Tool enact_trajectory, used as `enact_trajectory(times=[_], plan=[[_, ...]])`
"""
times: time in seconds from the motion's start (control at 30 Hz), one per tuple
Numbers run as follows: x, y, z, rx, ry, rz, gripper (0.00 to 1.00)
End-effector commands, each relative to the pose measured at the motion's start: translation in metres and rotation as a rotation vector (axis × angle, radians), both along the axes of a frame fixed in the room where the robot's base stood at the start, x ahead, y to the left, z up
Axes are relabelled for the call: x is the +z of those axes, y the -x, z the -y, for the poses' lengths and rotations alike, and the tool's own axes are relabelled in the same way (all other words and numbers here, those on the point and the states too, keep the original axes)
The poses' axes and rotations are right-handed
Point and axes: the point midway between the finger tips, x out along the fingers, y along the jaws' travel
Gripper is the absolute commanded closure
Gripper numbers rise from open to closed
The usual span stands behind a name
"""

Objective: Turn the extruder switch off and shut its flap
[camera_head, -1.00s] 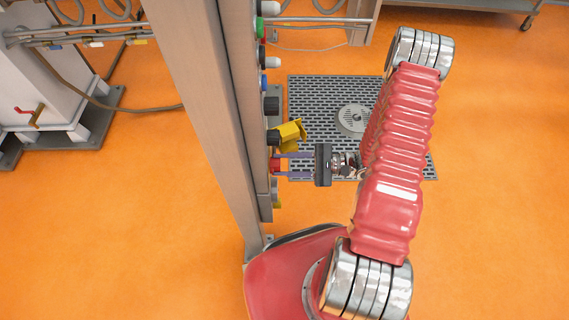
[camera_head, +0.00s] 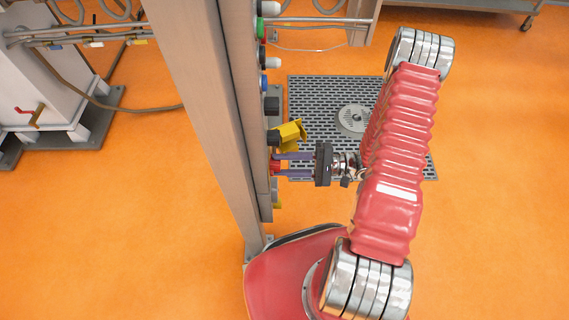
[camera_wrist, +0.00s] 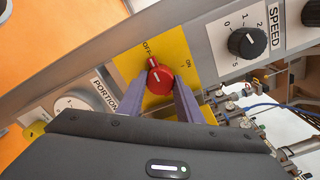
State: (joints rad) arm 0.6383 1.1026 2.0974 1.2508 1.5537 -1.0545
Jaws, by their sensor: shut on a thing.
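The red extruder switch (camera_wrist: 159,78) sits on a yellow plate (camera_wrist: 184,48) marked OFF and ON. Its pointer is toward the OFF mark. My gripper (camera_wrist: 158,88) is shut on the red switch, with one purple finger on each side of it. In the head view my gripper (camera_head: 284,164) reaches the panel from the right, and the red switch (camera_head: 274,167) shows at its fingertips. The yellow flap (camera_head: 290,132) stands open, sticking out from the panel just above my gripper in the picture.
The panel column (camera_head: 215,110) carries several other knobs and buttons. In the wrist view a black SPEED knob (camera_wrist: 247,42) is at the right and a PORTION dial (camera_wrist: 75,104) at the left. A floor grate (camera_head: 320,100) lies behind my gripper. Open orange floor is at the right.

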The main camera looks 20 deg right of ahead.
Motion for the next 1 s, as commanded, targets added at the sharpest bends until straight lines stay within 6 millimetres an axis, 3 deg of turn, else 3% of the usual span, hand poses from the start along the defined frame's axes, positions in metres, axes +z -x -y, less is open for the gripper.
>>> enact_trajectory(times=[0.1,0.13,0.37,0.77,1.0], plan=[[-0.003,0.005,-0.003,0.011,0.001,-0.009,0.9],[-0.003,0.005,-0.003,0.011,0.001,-0.009,0.66],[-0.002,0.003,-0.002,0.007,0.001,-0.006,0.5],[-0.001,0.002,0.003,0.002,0.001,-0.003,0.49],[-0.001,0.009,0.026,0.0,0.001,-0.003,0.49]])
